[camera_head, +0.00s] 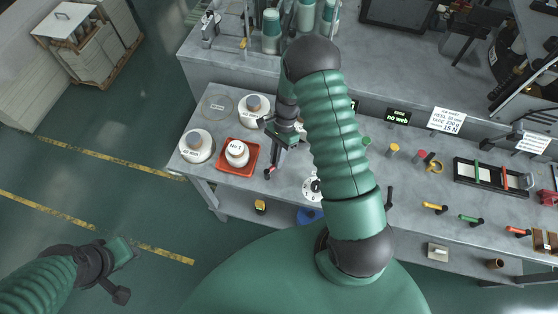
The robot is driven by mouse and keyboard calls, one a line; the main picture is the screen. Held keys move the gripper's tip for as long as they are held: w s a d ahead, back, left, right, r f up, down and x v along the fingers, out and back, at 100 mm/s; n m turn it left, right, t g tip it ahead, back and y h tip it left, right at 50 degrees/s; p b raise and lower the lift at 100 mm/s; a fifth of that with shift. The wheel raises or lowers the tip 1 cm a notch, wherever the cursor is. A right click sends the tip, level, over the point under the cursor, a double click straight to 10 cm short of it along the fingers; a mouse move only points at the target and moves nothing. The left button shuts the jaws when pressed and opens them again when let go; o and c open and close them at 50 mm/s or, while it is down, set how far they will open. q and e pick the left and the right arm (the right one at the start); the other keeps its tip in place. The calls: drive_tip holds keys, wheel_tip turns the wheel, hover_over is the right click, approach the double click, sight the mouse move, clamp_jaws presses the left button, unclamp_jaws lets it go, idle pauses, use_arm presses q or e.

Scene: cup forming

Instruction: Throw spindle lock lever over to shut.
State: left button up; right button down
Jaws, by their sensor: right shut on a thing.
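My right gripper (281,147) reaches down over the bench, to the right of the red tray. My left gripper (124,257) hangs at the lower left over the floor, away from the bench. Its jaws are too unclear to read.
A red tray (253,168) holds a white spool labelled No 1 (237,153). White spools (196,147) stand left and behind it. A white dial (311,187) sits right of the lever, partly behind my arm. Yellow (432,207), green and orange levers line the bench's right front.

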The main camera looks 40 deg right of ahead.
drive_tip(key=n, duration=0.1)
drive_tip(key=w+n, duration=0.1)
drive_tip(key=w+n+g+h+b, duration=0.1)
drive_tip(key=shift+a, duration=0.25)
drive_tip(key=shift+w+a+n+g+h, duration=0.2)
drive_tip(key=shift+w+n+h, duration=0.1)
drive_tip(key=shift+n, duration=0.55)
drive_tip(key=shift+w+a+n+g+h, duration=0.2)
drive_tip(key=shift+n+h, duration=0.1)
drive_tip(key=shift+n, duration=0.55)
drive_tip(key=shift+r, duration=0.1)
drive_tip(key=c, duration=1.4)
unclamp_jaws()
drive_tip(key=shift+b, duration=0.3)
drive_tip(key=shift+c, duration=0.2)
drive_tip(key=shift+s, duration=0.1)
drive_tip(key=b+v, duration=0.2)
drive_tip(key=v, duration=1.4)
drive_tip(key=shift+w+d+r+b, duration=0.2)
drive_tip(key=shift+w+b, duration=0.2)
